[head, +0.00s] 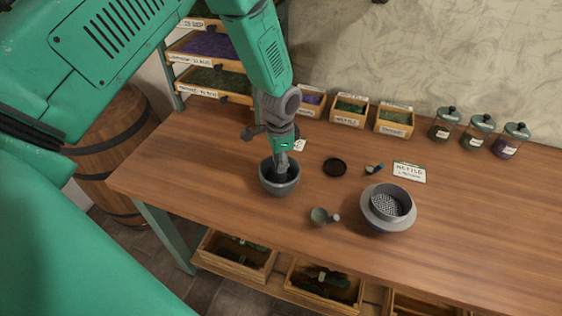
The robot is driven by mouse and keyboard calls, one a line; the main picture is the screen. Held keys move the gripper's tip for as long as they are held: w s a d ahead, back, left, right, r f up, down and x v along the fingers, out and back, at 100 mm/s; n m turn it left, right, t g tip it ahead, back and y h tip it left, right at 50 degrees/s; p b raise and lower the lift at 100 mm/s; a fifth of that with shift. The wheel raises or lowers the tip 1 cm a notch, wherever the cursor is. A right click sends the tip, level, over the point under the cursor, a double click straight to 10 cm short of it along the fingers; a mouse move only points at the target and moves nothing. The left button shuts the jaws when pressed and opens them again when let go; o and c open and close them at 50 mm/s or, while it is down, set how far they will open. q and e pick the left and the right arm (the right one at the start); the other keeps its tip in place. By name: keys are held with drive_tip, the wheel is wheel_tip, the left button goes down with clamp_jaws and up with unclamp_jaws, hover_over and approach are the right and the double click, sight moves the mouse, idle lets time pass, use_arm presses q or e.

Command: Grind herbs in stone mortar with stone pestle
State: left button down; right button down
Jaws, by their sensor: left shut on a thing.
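The stone mortar (279,187) is a dark grey bowl standing upright on the wooden table, left of the middle. My left gripper (281,150) is right above it, pointing down. It is shut on the grey stone pestle (281,172), whose lower end reaches into the mortar. The pestle's tip and any herbs inside the mortar are hidden by the gripper and the mortar's rim. My right gripper is not in view.
A small grey bowl with a handle (320,217) and a grey sieve (391,203) stand to the right on the table (470,230). A black disc (335,167) lies near the mortar. Labelled boxes (350,111) and jars (478,132) line the back.

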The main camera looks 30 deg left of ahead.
sight(277, 158)
use_arm(q)
drive_tip(key=shift+s+f, duration=0.1)
drive_tip(key=shift+s, duration=0.4)
wheel_tip(277, 158, up, 4)
drive_tip(key=shift+w+a+f+p, duration=0.1)
drive_tip(key=shift+f+p, duration=0.1)
drive_tip(key=shift+p, duration=1)
drive_tip(key=shift+r, duration=2.55)
